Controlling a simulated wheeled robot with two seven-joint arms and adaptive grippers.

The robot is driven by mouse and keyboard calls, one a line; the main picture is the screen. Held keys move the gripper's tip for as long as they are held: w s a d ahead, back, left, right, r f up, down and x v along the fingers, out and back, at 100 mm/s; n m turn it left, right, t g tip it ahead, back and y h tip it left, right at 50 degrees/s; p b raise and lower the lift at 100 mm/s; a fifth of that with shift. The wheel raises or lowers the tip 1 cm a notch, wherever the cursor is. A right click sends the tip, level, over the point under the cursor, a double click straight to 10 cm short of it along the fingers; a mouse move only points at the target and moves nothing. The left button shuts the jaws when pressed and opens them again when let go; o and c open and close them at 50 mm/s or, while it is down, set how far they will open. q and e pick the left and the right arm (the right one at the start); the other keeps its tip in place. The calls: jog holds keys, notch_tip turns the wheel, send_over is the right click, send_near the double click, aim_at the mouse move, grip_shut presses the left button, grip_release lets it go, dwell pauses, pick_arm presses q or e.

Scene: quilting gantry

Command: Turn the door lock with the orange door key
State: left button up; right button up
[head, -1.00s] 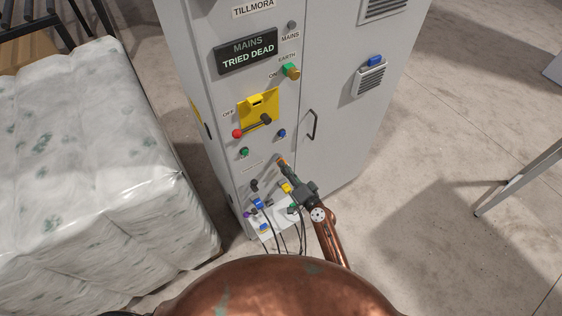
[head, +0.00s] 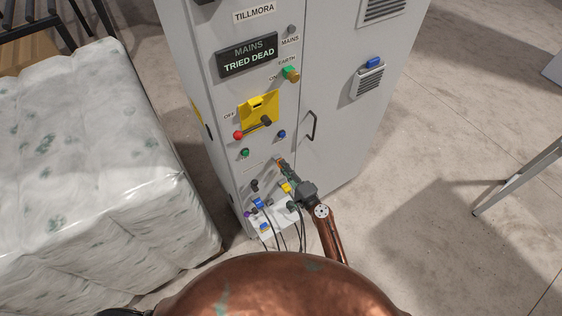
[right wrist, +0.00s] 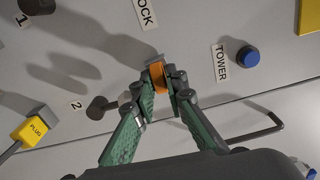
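The orange door key (right wrist: 158,76) is between the fingertips of my right gripper (right wrist: 163,88), which also shows in the head view (head: 282,166). The gripper is shut on the key and its fingertips are close to the grey cabinet front. A label ending in "OCK" (right wrist: 146,13) is just above the key in the right wrist view. The lock itself is hidden behind the key and fingers, so I cannot tell how deep the key sits. My left gripper is not in view.
The cabinet (head: 345,130) has a yellow switch plate (head: 258,108) with a red-tipped lever above the gripper. A blue button (right wrist: 248,57) marked TOWER, a yellow plug (right wrist: 32,131) and a door handle (head: 312,126) are close by. A wrapped bale (head: 90,170) stands left.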

jog(key=o, duration=0.4)
jog(key=v, duration=1.2)
jog(key=s+d+f+n+g+h, duration=0.15)
jog(key=s+d+f, duration=0.3)
jog(key=f, duration=0.65)
jog(key=s+d+f+n+g+h, duration=0.1)
jog(key=s+d+f+g+h, duration=0.3)
jog(key=f, duration=0.8)
jog(key=s+d+f+n+g+h, duration=0.15)
jog(key=s+d+f, duration=0.4)
jog(key=f, duration=0.55)
jog(key=s+d+f+n+g+h, duration=0.1)
jog(key=s+d+f, duration=0.4)
jog(key=s, duration=0.7)
jog(key=s+d+f+n+g+h, duration=0.1)
jog(key=s+d+f+n+g, duration=0.2)
jog(key=s, duration=0.9)
jog(key=s+d+f+n+g+h, duration=0.1)
jog(key=s+d+f+n+g, duration=0.2)
jog(key=s+f, duration=0.8)
jog(key=s+d+n, duration=0.2)
jog(key=d, duration=0.2)
jog(key=shift+d+h, duration=0.3)
jog(key=shift+d, duration=0.1)
